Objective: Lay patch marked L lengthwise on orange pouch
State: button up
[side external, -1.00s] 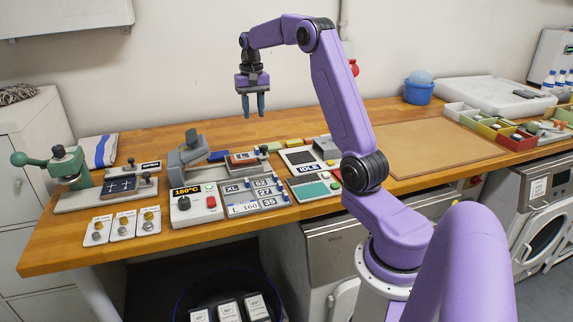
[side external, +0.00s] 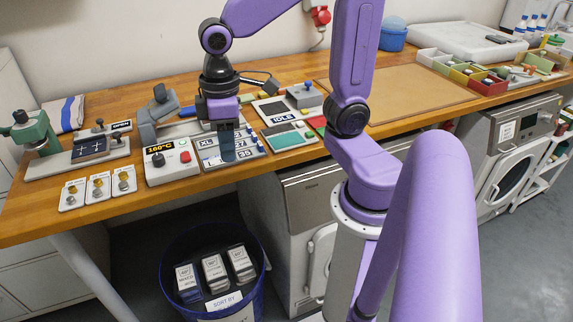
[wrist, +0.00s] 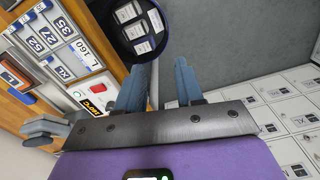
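The patch marked L (wrist: 90,58) is a pale label reading "L 160" in the patch tray (wrist: 62,40) in the wrist view. My gripper (wrist: 158,84) is open and empty in the wrist view. In the side view its fingers (side external: 227,147) point down over the tray; I cannot tell their height above it.
A control box (side external: 171,161) reading 160°C stands left of the tray, with a grey press (side external: 153,118) behind it. A blue bin (side external: 215,268) stands below the bench edge. A brown mat (side external: 400,82) is clear.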

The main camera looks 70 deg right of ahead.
jog(key=s+f+n, duration=0.3)
jog(key=s+n, duration=0.2)
jog(key=s, duration=0.7)
jog(key=shift+d+n, duration=0.25)
jog(key=shift+n, duration=0.15)
